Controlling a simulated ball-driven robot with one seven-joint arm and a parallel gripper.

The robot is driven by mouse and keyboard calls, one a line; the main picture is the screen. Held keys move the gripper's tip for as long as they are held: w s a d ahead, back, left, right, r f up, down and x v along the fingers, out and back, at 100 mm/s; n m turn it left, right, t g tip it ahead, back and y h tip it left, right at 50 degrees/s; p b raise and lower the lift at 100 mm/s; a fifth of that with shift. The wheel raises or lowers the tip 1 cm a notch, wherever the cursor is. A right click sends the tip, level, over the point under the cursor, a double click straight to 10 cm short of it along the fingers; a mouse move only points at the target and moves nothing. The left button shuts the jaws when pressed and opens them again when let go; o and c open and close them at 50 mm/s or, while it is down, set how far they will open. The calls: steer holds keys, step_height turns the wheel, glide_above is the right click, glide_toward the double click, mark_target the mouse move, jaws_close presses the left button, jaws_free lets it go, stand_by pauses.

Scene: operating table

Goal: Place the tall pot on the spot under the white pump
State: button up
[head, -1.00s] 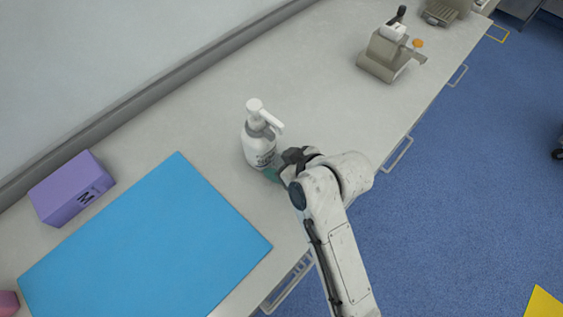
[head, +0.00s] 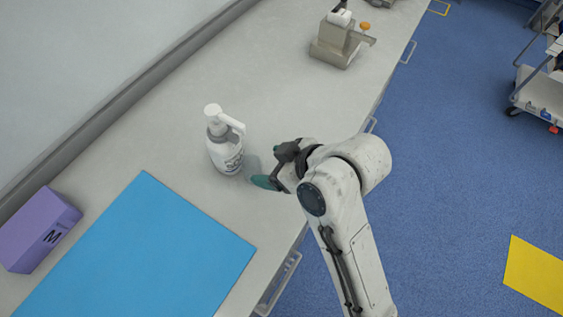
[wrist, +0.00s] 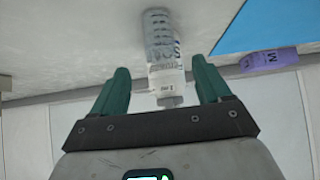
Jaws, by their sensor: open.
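The white pump (head: 226,145) is a white bottle with a pump head, standing upright on the pale counter left of my gripper in the head view. In the wrist view the pump (wrist: 164,60) shows beyond and between my green fingers. My gripper (head: 262,180) is open and empty, beside the pump and apart from it. Its fingers also show in the wrist view (wrist: 163,88). I see no tall pot in either view. The counter around the pump's base looks bare, and the spot under it is hidden by the bottle.
A blue mat (head: 140,250) lies on the counter (head: 270,80) at the lower left, with a purple box marked M (head: 38,230) beside it. A beige device (head: 340,42) stands farther along. The blue floor (head: 440,170) has a yellow patch (head: 537,275); a trolley (head: 540,90) is at right.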

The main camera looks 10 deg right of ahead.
steer(key=shift+v, duration=1.6)
steer(key=s+d+f+m, duration=0.1)
steer(key=d, duration=0.1)
steer(key=d+f+h, duration=0.1)
steer(key=d+f, duration=0.1)
steer(key=s+d+f+m, duration=0.1)
steer(key=d+f, duration=0.1)
steer(key=shift+s+m+h, duration=0.3)
steer(key=shift+s, duration=0.05)
steer(key=s+d+f+m+g+h, duration=0.2)
steer(key=s+d+f+m, duration=0.2)
steer(key=s+d, duration=0.5)
steer(key=s+d+f+m+g+h, duration=0.2)
steer(key=s+d+f, duration=0.4)
steer(key=s+d, duration=0.3)
steer(key=m+h, duration=0.1)
steer(key=m, duration=0.1)
steer(key=shift+s+f+m+g+h, duration=0.3)
steer(key=shift+f, duration=0.05)
